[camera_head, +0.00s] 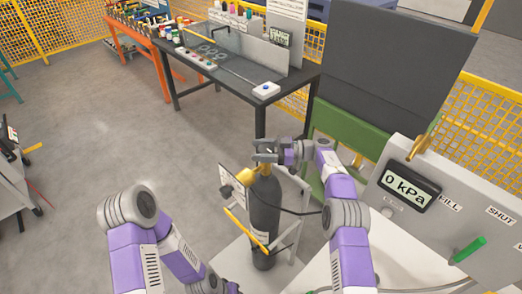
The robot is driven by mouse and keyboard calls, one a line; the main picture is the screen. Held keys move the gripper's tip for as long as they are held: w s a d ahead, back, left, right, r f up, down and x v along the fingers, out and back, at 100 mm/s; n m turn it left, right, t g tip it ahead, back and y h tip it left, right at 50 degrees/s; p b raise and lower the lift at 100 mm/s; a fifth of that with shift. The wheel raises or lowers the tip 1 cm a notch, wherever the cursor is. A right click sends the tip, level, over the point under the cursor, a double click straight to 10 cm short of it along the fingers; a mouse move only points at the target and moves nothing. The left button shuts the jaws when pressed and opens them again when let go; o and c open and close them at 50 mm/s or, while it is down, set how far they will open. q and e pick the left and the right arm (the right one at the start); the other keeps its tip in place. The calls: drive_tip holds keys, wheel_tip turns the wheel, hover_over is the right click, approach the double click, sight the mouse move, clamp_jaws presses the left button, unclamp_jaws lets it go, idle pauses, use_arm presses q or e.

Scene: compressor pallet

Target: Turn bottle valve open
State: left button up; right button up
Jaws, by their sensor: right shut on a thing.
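The dark grey gas bottle (264,218) stands upright on a light stand in the middle of the head view. A yellow fitting (246,175) sits at its neck, on the left side. My right gripper (265,152) is at the top of the bottle, shut on the bottle valve. The gripper hides most of the valve, so its turned position cannot be told. My left arm reaches in at the lower left, and its gripper is out of view.
A grey panel (402,222) at the right has a display (408,186) reading 0 kPa and a green handle (468,249). A yellow strap or bar (246,230) crosses the bottle. A dark workbench (222,62) stands behind.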

drive_tip(key=o, duration=1)
drive_tip(key=shift+a, duration=0.1)
drive_tip(key=shift+c, duration=0.2)
drive_tip(key=d, duration=0.7)
drive_tip(key=shift+d, duration=0.3)
